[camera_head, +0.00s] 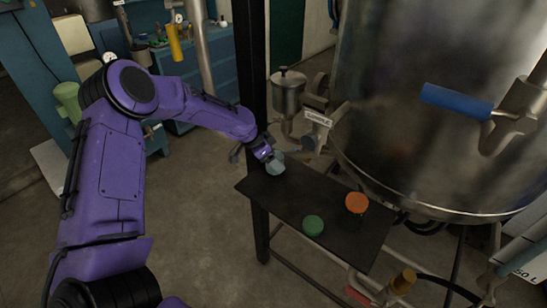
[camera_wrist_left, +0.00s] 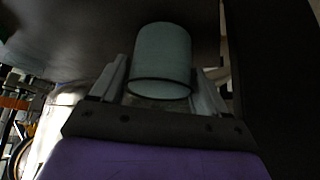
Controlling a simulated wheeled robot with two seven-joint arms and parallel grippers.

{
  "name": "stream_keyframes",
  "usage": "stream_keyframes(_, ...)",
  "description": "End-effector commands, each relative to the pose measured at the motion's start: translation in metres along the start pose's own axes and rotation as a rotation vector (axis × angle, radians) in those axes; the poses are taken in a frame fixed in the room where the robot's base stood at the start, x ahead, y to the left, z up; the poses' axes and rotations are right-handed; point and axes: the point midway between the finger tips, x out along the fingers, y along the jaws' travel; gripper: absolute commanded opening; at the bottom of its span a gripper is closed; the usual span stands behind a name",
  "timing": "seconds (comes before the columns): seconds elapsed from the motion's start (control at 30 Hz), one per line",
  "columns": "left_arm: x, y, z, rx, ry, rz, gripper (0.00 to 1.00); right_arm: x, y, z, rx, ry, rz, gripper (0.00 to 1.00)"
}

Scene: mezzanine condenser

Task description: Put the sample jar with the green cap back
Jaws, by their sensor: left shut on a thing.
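My left gripper (camera_head: 268,154) is shut on a pale grey-green jar (camera_head: 275,165) at the left end of a dark shelf (camera_head: 283,204). In the left wrist view, the pale cylinder (camera_wrist_left: 162,62) sits between the two fingers, with a dark rim at its near end. I cannot tell whether the jar touches the shelf. A round green cap (camera_head: 313,225) is at the shelf's front edge, apart from the gripper. I cannot tell whether a jar is under it. My right gripper is not in view.
An orange cap (camera_head: 356,203) is on the shelf's right part. A large steel tank (camera_head: 400,120) with a blue-handled valve (camera_head: 456,101) stands behind and right. A labelled sample valve (camera_head: 318,119) is above the shelf. A dark post (camera_head: 251,60) rises beside my gripper.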

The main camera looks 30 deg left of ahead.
Motion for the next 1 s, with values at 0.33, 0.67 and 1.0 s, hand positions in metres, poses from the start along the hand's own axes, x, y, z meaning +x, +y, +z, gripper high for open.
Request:
stream_keyframes(0.33,0.004,0.000,0.003,-0.001,-0.001,0.001,0.85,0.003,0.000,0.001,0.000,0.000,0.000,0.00)
stream_keyframes(0.67,-0.007,0.000,-0.001,0.001,0.001,-0.001,0.85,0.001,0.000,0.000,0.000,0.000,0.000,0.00)
stream_keyframes(1.0,-0.091,0.000,-0.001,0.003,0.002,-0.001,0.85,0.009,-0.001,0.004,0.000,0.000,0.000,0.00)
